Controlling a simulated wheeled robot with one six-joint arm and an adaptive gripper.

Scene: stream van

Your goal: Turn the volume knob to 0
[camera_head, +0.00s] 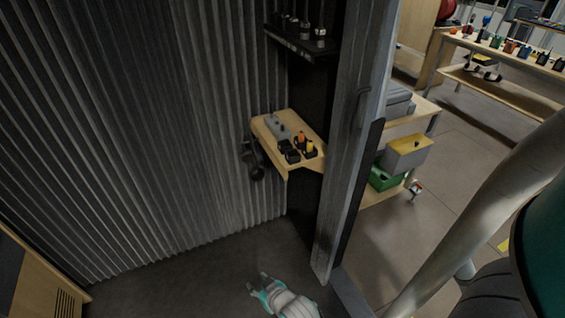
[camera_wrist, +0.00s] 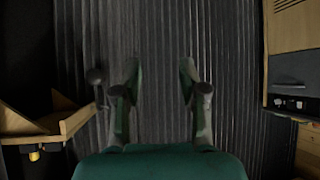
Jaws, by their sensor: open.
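My gripper (camera_head: 257,281) is open and empty, low over the dark floor at the bottom of the head view. In the wrist view its two fingers (camera_wrist: 159,70) stand apart in front of the corrugated wall, touching nothing. A dark strip with small round controls (camera_wrist: 291,103) shows on a wood-framed unit at the right edge of the wrist view, well to the right of the fingers. These controls may include the volume knob, but they are too small to tell apart, and no setting can be read.
A corrugated metal wall (camera_head: 130,130) fills the left. A wooden shelf (camera_head: 309,163) holds small orange, yellow and dark items. A wooden cabinet (camera_head: 30,270) stands bottom left. A metal post (camera_head: 350,150) stands right of the shelf. Beyond it are a green crate (camera_head: 385,178) and workbenches.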

